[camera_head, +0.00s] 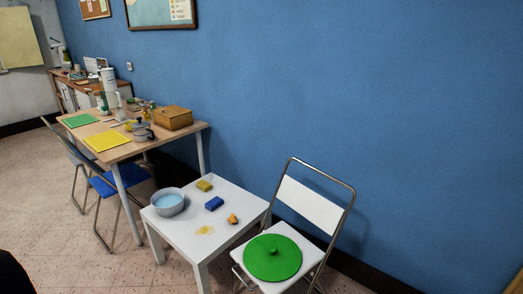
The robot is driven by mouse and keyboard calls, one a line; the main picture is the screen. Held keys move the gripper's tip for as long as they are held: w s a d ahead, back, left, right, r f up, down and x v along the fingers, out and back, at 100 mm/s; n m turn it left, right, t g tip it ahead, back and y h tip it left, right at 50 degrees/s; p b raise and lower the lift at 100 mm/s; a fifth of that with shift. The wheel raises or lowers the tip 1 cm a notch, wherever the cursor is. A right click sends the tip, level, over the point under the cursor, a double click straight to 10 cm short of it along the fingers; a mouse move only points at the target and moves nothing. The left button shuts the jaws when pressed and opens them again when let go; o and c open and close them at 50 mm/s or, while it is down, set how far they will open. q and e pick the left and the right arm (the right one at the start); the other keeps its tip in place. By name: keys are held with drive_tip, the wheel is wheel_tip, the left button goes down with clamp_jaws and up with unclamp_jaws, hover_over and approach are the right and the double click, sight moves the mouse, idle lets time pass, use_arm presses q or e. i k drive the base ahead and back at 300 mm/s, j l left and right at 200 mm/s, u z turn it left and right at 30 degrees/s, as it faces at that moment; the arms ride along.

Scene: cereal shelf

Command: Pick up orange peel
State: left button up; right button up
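A small orange piece (233,218), which looks like the orange peel, lies on the white low table (183,236) near its right edge. It is too small to make out in detail. Nothing touches it. Neither of my grippers shows in the head view. A dark rounded shape cuts into the bottom left corner, and I cannot tell what it is.
The white table also holds a grey bowl of blue liquid (168,202), a yellow sponge (204,186), a blue block (214,203) and a yellowish spill (205,230). A folding chair (310,206) with a green round lid (272,258) stands right. Open floor lies at left.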

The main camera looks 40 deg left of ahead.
sight(232, 220)
drive_tip(key=i+u, duration=0.2)
drive_tip(key=u, duration=0.2)
drive_tip(key=i+l+u, duration=0.15)
drive_tip(key=u, duration=0.25)
drive_tip(key=i+l+u, duration=0.15)
drive_tip(key=u, duration=0.25)
drive_tip(key=i+l+u, duration=0.25)
drive_tip(key=u, duration=0.2)
drive_tip(key=i+l+u, duration=0.25)
drive_tip(key=u, duration=0.2)
drive_tip(key=i+l+u, duration=0.25)
drive_tip(key=l+u, duration=0.25)
drive_tip(key=l, duration=0.2)
